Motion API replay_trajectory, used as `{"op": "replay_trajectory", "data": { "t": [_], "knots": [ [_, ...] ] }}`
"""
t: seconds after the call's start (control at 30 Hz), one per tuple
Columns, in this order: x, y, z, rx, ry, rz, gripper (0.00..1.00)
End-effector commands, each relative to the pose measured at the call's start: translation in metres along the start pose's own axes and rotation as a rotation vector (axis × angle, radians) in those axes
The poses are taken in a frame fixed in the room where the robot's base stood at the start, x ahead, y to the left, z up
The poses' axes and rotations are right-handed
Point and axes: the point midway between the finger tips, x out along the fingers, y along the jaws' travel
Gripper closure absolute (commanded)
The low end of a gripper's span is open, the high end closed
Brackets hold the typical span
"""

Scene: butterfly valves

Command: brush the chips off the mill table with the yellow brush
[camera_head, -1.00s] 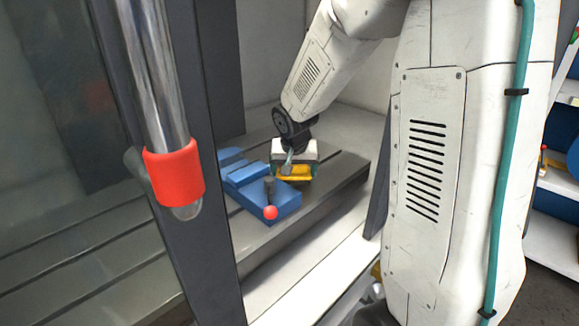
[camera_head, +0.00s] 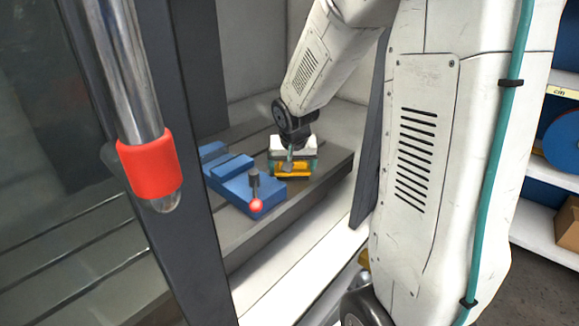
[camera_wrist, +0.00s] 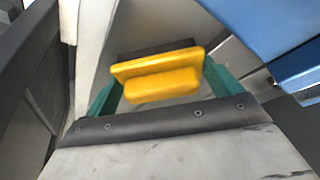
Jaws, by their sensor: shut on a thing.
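The yellow brush (camera_head: 292,169) is in my gripper (camera_head: 292,163), low over the right part of the grey mill table (camera_head: 318,177). In the wrist view the yellow brush (camera_wrist: 160,75) sits between the two green fingers of my gripper (camera_wrist: 162,88), with its dark bristle side facing away from me. The gripper is shut on it. I cannot tell whether the bristles touch the table. I cannot make out any chips in either view.
A blue vise (camera_head: 240,185) with a red-knobbed handle (camera_head: 256,205) stands on the table just left of the brush. A dark door frame with a steel bar and red sleeve (camera_head: 150,167) stands at the left. A white ledge (camera_head: 300,245) runs along the table's front.

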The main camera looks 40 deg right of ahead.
Motion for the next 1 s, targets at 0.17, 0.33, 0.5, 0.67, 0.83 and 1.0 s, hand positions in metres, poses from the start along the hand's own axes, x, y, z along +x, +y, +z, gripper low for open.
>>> {"op": "replay_trajectory", "data": {
  "t": [0.17,0.33,0.5,0.67,0.83,1.0],
  "knots": [
    [0.003,-0.007,-0.005,-0.001,-0.001,-0.001,0.31],
    [0.006,-0.018,-0.016,-0.001,-0.001,-0.001,0.31],
    [0.008,-0.026,-0.024,-0.002,-0.001,0.0,0.31],
    [0.009,-0.029,-0.026,-0.001,-0.001,0.0,0.31],
    [0.014,-0.038,-0.034,-0.001,-0.001,0.0,0.31],
    [0.02,-0.049,-0.043,-0.002,-0.001,-0.001,0.31]
  ]
}}
